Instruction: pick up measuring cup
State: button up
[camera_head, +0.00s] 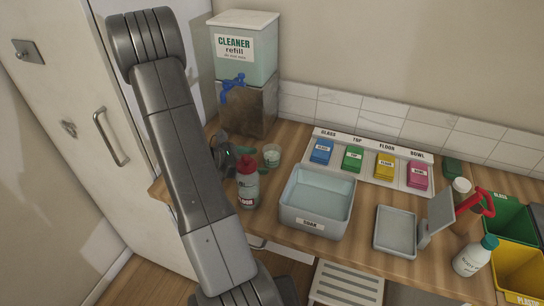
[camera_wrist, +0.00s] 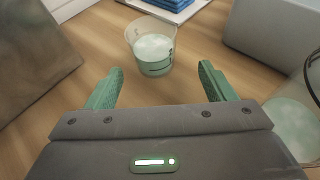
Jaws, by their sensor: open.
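The measuring cup (camera_head: 271,155) is a small clear cup with markings, standing upright on the wooden counter. In the wrist view the cup (camera_wrist: 151,47) holds pale liquid or shows a pale inside, and stands ahead of the fingertips, roughly centred between them. My gripper (camera_wrist: 164,78) has two green fingers, spread apart with nothing between them. In the head view my gripper (camera_head: 238,154) is low over the counter, to the left of the cup and partly hidden by my arm and a bottle.
A red-topped FLOOR bottle (camera_head: 247,183) stands just in front of the cup. A grey basin (camera_head: 330,230) is to the right. The cleaner refill dispenser (camera_head: 245,45) on its stand is behind. Coloured boxes sit on a labelled board (camera_head: 340,167). Bare counter lies between fingers and cup.

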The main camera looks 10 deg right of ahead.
aim_at(267, 159)
jog(key=shift+w+p+x, duration=0.2)
jog(key=shift+p+x, duration=0.1)
jog(key=shift+x, duration=1.05)
jog(key=shift+w+p+x, duration=0.2)
jog(key=shift+p+x, duration=0.05)
jog(key=shift+x, duration=1.1)
jog(key=shift+a, duration=0.1)
jog(key=c, duration=1.1)
